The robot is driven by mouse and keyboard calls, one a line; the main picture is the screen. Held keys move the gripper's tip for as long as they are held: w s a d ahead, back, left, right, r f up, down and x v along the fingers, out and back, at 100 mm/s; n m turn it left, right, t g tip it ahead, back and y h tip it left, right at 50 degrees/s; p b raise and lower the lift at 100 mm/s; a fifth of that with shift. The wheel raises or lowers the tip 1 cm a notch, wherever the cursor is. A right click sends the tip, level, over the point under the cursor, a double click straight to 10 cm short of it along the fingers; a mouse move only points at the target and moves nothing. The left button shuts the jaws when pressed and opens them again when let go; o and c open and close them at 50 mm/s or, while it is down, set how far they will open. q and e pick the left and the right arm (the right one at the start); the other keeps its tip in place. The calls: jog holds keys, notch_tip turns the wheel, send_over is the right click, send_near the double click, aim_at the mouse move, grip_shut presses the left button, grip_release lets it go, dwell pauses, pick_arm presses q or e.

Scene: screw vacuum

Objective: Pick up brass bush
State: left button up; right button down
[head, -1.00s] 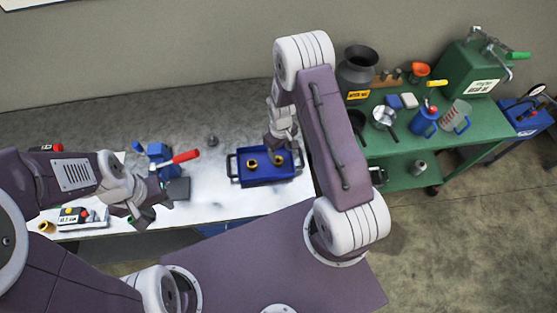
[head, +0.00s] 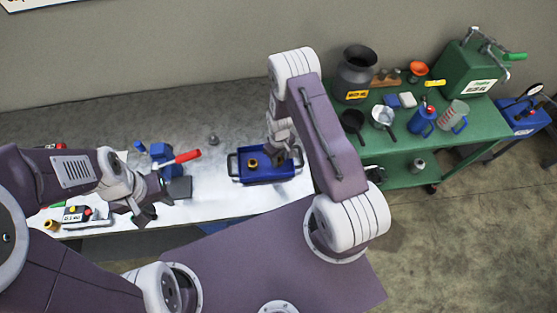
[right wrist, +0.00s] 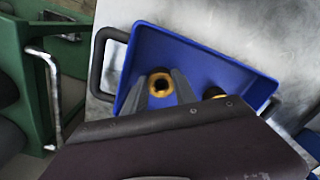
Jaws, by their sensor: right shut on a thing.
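A blue tray (head: 262,180) with dark side handles sits on the pale bench. One brass bush (head: 253,163) stands in the tray, left of my right gripper (head: 286,161). In the right wrist view, my right gripper's fingers (right wrist: 160,92) are shut on another brass bush (right wrist: 160,78), inside the tray. The first bush shows partly there too (right wrist: 214,93), beyond the right finger. The head view hides the gripped bush behind my gripper. My left gripper (head: 155,201) is apart and empty over the bench's left part, its fingers spread.
A small grey part (head: 213,140) stands behind. Another brass piece (head: 51,224) is at far left. A green cart (head: 410,143) with cans and a jug stands right.

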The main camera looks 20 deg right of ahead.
jog(key=shift+w+r, duration=0.1)
jog(key=shift+r, duration=0.4)
notch_tip(320, 180, up, 3)
jog(key=shift+f+b, duration=0.1)
jog(key=shift+b, duration=0.7)
jog(key=s+r+b, duration=0.2)
jog(key=s+r, duration=0.5)
jog(key=s, duration=0.5)
jog(key=shift+d+r, duration=0.15)
jog(key=shift+d, duration=0.05)
